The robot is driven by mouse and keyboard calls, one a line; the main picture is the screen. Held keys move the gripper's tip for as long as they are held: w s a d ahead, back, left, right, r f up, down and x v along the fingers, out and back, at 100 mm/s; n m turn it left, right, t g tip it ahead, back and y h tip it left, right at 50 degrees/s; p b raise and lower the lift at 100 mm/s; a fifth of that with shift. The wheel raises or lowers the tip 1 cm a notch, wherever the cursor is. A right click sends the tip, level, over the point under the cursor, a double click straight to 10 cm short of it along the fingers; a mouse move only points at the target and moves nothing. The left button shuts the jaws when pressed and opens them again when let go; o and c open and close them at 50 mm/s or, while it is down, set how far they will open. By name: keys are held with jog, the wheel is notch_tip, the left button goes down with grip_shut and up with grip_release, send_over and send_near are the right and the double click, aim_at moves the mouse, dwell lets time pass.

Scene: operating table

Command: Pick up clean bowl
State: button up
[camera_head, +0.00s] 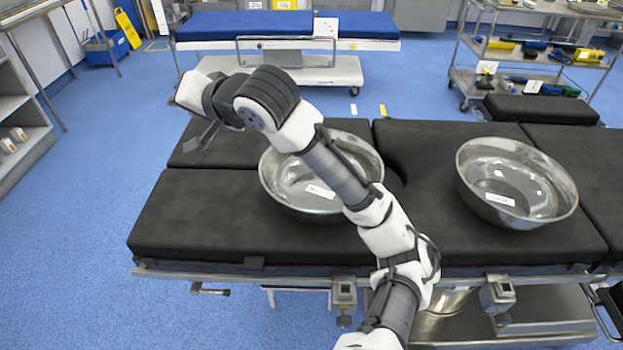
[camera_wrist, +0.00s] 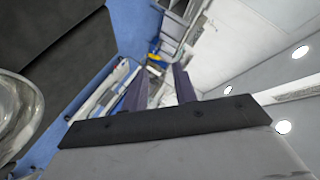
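Two shiny metal bowls stand upright on the black operating table. The left bowl (camera_head: 292,182) is partly covered by my arm, and the right bowl (camera_head: 530,185) is in full view. Each has a small white label inside, too small to read, so I cannot tell which is the clean one. My gripper (camera_head: 203,138) is above the table, left of the left bowl and apart from it. In the wrist view my gripper (camera_wrist: 160,84) shows two dark fingers spread apart with nothing between them. A metal bowl (camera_wrist: 18,112) shows at the left edge there.
The operating table (camera_head: 190,215) has bare padding at the left and between the bowls. A blue-topped bed (camera_head: 230,25) stands behind. A cart (camera_head: 525,65) with several items is at the back right. Shelves (camera_head: 20,125) stand at the left, with clear blue floor between.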

jog(key=s+d+f+m+g+h, duration=0.2)
jog(key=d+f+m+h, duration=0.15)
jog(key=d, duration=0.65)
jog(key=s+d+f+m+g+h, duration=0.1)
jog(key=d+f+m+g+h, duration=0.2)
jog(key=d, duration=0.7)
jog(key=s+d+f+m+g+h, duration=0.15)
jog(key=d+m+h, duration=0.3)
jog(key=d, duration=0.55)
jog(key=shift+m+t+y, duration=0.25)
jog(key=shift+m+y, duration=0.05)
jog(key=shift+y, duration=0.2)
jog(key=shift+s+d+p+x, duration=0.1)
jog(key=shift+s+p+x, duration=0.15)
jog(key=shift+x, duration=2.1)
jog(key=shift+s+d+p+x, duration=0.15)
jog(key=shift+p+x, duration=0.15)
jog(key=shift+x, duration=2)
jog(key=shift+s+d+p+x, duration=0.1)
jog(key=shift+s+p+x, duration=0.15)
jog(key=shift+x, duration=2.1)
jog(key=shift+f, duration=0.1)
grip_shut()
